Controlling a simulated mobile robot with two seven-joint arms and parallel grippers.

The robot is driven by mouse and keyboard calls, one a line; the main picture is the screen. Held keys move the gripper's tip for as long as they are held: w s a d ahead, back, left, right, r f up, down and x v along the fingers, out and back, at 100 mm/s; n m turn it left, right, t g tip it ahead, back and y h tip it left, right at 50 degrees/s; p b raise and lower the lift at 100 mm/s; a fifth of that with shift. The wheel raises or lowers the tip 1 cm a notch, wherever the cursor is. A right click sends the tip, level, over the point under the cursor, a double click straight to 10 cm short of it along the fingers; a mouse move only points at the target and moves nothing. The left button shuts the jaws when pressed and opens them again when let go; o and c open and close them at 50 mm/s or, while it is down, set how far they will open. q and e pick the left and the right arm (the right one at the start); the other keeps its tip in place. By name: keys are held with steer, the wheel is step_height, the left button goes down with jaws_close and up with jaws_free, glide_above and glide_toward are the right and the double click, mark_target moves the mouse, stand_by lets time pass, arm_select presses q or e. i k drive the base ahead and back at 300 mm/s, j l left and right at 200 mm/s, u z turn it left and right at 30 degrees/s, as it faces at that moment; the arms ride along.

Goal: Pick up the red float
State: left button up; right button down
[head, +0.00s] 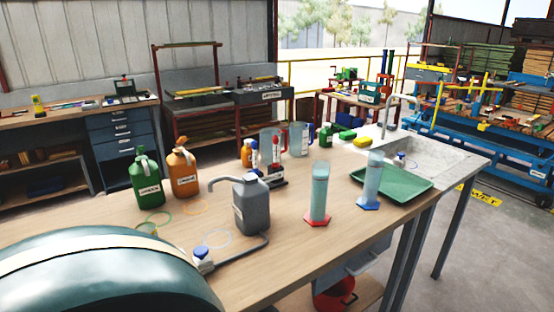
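A small dark stand (272,182) with a white label is in the middle of the wooden bench. It holds thin upright pieces. One has a red upper part (276,152) and looks like the red float, though it is too small to be sure. Another has a blue upper part (254,151). A clear cylinder with a red foot (317,221) stands to the right of the stand, nearer to me. A similar cylinder with a blue foot (368,204) stands further right. Neither of my grippers is in view.
A grey can (251,207) with a bent spout stands in front of the stand. Green (146,184) and orange (183,175) bottles are left, clear jugs (299,139) behind. A green tray (391,178) is at right. A large dark green drum (110,275) fills the lower left.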

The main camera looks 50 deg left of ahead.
mark_target(275, 165)
steer(key=u, duration=1.6)
steer(key=i+l, duration=0.1)
steer(key=l, duration=1.1)
